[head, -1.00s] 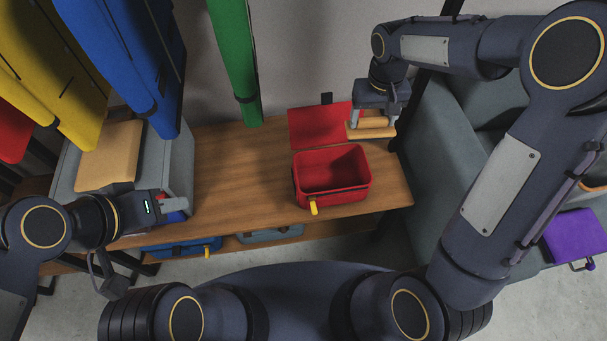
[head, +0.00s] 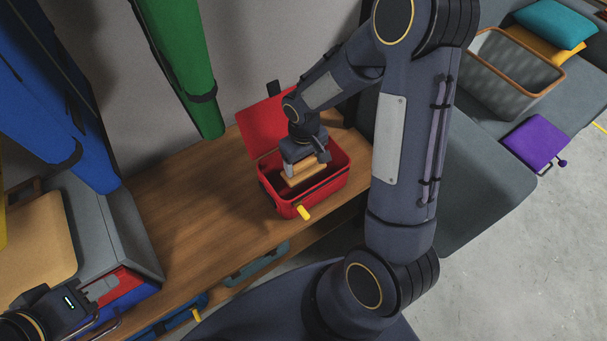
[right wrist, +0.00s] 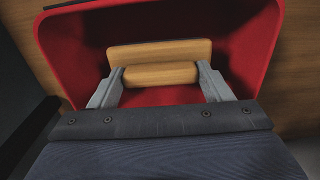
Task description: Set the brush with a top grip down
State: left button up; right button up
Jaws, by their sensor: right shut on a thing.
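The brush (head: 302,179) is a pale wooden block with a wooden grip bar on top. My right gripper (head: 305,168) points down and is shut on the grip bar. It holds the brush inside the open red box (head: 335,186) on the wooden bench. In the right wrist view the brush (right wrist: 160,52) sits between the two grey fingers, with the red walls around it. Whether its underside touches the box floor is hidden. My left gripper (head: 98,291) is at the lower left by a grey case, and its jaw opening is unclear.
The box's red lid (head: 262,122) is open toward the wall. The wooden bench (head: 195,205) is clear left of the box. A grey case (head: 132,235) stands at the left. Rolled green cloth (head: 185,75) hangs above. A grey sofa (head: 465,175) with a basket (head: 505,80) is at the right.

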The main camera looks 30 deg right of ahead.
aim_at(304, 171)
jog(key=shift+f+b, duration=0.6)
jog(key=shift+f, duration=1.65)
jog(key=shift+f, duration=0.2)
jog(key=o, duration=1)
jog(key=shift+r, duration=0.1)
